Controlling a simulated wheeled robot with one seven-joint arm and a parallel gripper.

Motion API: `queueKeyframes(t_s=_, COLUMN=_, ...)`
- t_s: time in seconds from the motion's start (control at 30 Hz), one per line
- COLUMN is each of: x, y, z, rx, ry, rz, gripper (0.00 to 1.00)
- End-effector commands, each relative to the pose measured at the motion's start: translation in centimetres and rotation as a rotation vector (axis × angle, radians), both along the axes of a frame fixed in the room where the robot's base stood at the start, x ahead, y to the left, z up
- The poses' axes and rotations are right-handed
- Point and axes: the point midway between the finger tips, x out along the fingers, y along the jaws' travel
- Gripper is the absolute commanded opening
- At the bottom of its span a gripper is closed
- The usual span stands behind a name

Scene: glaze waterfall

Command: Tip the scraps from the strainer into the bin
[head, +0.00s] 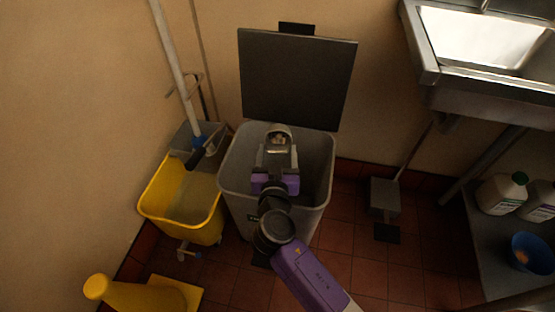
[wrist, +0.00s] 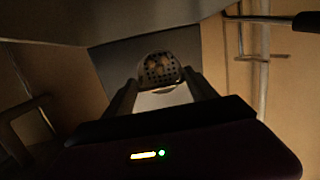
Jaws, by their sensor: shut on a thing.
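The grey bin (head: 232,181) stands against the back wall with its dark lid (head: 297,80) raised. My gripper (head: 278,158) reaches over the bin's opening and is shut on the strainer (head: 278,132). The strainer is a small metal cup with scraps showing inside it, held above the bin's mouth. In the wrist view the strainer (wrist: 160,72) sits between the fingertips, with its holes and some light brown scraps visible. The bottom of the bin is mostly hidden behind my arm and in shadow.
A yellow mop bucket (head: 178,205) with a mop stands left of the bin. A dustpan (head: 385,197) stands to the right. A metal sink (head: 480,60) and a shelf with bottles (head: 502,192) and a blue bowl (head: 533,252) are farther right.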

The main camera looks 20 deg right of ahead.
Motion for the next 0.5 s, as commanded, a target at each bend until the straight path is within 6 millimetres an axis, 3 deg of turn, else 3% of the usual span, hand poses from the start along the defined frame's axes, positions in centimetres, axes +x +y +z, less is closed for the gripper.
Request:
queueKeyframes(t_s=0.03, x=-0.04, y=0.04, z=-0.74, rx=-0.006, ry=-0.015, rz=0.001, gripper=0.03)
queueKeyframes(t_s=0.5, x=0.03, y=0.01, z=-1.34, rx=-0.054, ry=-0.118, rz=0.001, gripper=0.03)
